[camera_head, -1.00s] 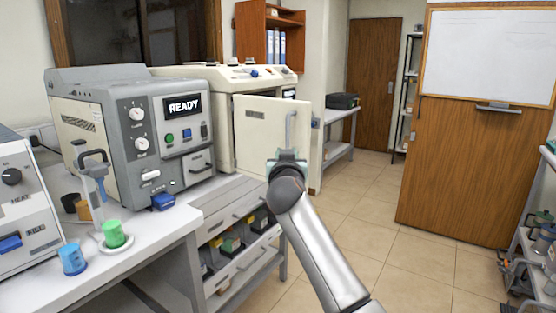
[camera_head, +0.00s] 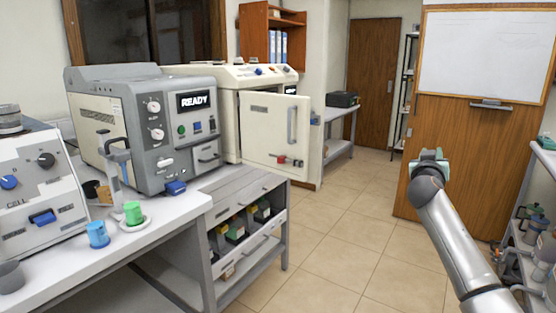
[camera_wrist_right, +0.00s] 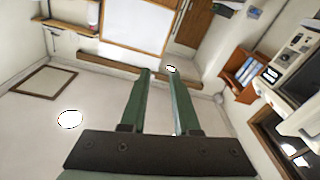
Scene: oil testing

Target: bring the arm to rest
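My right gripper (camera_head: 429,157) is raised at the right side of the head view, in front of the wooden panel under the whiteboard. Its fingers are small and partly hidden there. In the right wrist view its two green fingers (camera_wrist_right: 160,75) stand apart with nothing between them, pointing toward the upper part of the room. My right arm (camera_head: 462,235) comes in from the lower right and touches nothing that I can see. My left gripper is not in view.
The beige cabinet door (camera_head: 274,130) stands open beside the grey READY machine (camera_head: 150,125). A blue cup (camera_head: 97,236) and a green-topped piece (camera_head: 133,213) stand on the left bench. A cluttered shelf (camera_head: 520,265) is at right. The tiled floor (camera_head: 345,225) between is clear.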

